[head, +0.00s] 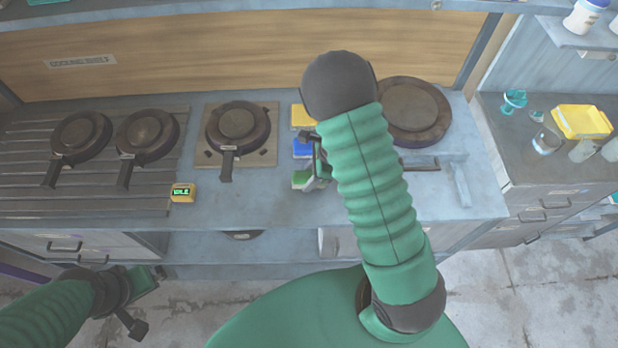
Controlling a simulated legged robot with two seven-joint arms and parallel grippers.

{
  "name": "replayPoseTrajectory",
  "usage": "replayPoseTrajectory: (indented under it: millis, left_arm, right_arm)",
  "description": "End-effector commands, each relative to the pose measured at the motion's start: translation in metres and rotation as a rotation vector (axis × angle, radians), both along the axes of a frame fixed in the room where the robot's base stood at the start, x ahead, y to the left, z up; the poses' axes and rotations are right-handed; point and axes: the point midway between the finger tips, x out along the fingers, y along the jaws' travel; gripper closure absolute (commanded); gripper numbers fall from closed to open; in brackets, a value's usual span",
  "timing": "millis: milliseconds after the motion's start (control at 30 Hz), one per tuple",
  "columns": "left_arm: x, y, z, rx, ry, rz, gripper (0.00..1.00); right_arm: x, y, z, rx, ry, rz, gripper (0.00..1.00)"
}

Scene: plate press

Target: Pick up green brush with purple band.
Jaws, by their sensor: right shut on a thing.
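My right gripper (314,172) is low over the counter, partly hidden behind my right forearm. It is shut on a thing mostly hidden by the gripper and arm. A small green piece with a pale side (302,180) shows right at its jaws; I cannot tell whether this is the green brush, and no purple band is visible. My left gripper (150,278) hangs low at the left, in front of the counter's edge and apart from everything on top; its jaws are too small to read.
A yellow block (302,116) and a blue block (302,148) lie beside my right gripper. A yellow tray (582,122) and teal item (514,100) are far right.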

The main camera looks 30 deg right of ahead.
Motion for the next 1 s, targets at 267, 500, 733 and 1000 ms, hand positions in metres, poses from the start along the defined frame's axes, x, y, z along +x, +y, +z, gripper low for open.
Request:
replayPoseTrajectory:
  millis: [267, 500, 733, 1000]
  left_arm:
    - [0.0, 0.0, 0.0, 0.0, 0.0, 0.0, 0.0]
    - [0.0, 0.0, 0.004, 0.0, 0.0, 0.0, 0.0]
    - [0.0, 0.0, 0.022, 0.0, 0.0, 0.0, 0.0]
    - [0.0, 0.0, 0.038, 0.0, -0.001, 0.0, 0.0]
  right_arm:
    - [0.0, 0.0, 0.0, 0.0, 0.0, 0.0, 1.0]
    - [0.0, 0.001, 0.004, -0.001, 0.001, 0.001, 1.0]
    - [0.001, -0.002, 0.024, 0.0, -0.002, 0.003, 1.0]
    - [0.001, -0.006, 0.042, 0.0, 0.001, 0.011, 1.0]
